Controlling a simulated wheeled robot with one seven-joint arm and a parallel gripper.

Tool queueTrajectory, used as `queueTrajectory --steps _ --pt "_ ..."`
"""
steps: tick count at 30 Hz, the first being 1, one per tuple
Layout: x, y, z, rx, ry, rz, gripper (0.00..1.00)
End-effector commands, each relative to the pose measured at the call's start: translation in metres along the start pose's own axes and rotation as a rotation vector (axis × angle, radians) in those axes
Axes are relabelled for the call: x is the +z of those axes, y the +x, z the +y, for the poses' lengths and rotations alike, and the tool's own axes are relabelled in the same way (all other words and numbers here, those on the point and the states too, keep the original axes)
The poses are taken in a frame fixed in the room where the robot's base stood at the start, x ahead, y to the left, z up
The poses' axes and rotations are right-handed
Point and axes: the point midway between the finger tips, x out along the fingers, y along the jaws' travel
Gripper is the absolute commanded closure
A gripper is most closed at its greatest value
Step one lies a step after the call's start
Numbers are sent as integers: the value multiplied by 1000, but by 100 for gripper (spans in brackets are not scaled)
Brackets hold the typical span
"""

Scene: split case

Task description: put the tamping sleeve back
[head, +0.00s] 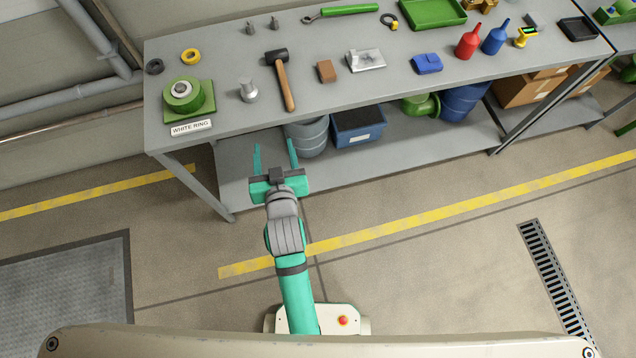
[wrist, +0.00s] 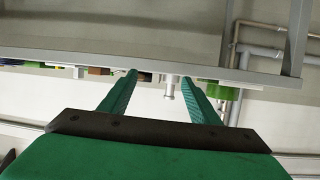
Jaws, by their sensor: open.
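A grey metal flanged cylinder (head: 248,91), which I take to be the tamping sleeve, stands on the workbench left of the hammer. A green round fixture (head: 184,97) on a green square base is to its left, with a pale ring around a dark centre on top. A label reading "WHITE RING" (head: 191,127) lies in front of it. My gripper (head: 273,146) is open and empty, in front of the bench's front edge. In the wrist view, which looks upside down, the grey cylinder (wrist: 169,88) shows beyond and between the open fingers (wrist: 160,77), apart from them.
A hammer (head: 282,80) and brown block (head: 326,71) are right of the cylinder. A yellow ring (head: 190,56) and dark ring (head: 154,66) lie behind the fixture. The bench (head: 221,112) has a lower shelf (head: 400,137) holding a grey drum (head: 308,139) and blue bin (head: 358,126).

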Motion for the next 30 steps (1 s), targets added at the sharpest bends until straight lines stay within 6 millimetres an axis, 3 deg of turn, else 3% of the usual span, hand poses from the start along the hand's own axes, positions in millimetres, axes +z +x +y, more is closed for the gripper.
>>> queueTrajectory --steps 1,6,15,24,30 --pt "17 -14 6 13 9 -4 43" --pt "52 -58 24 54 28 20 43" --pt "92 -149 46 129 45 61 43" --pt "103 -240 57 194 40 98 43" --pt "100 -268 59 214 34 115 43"
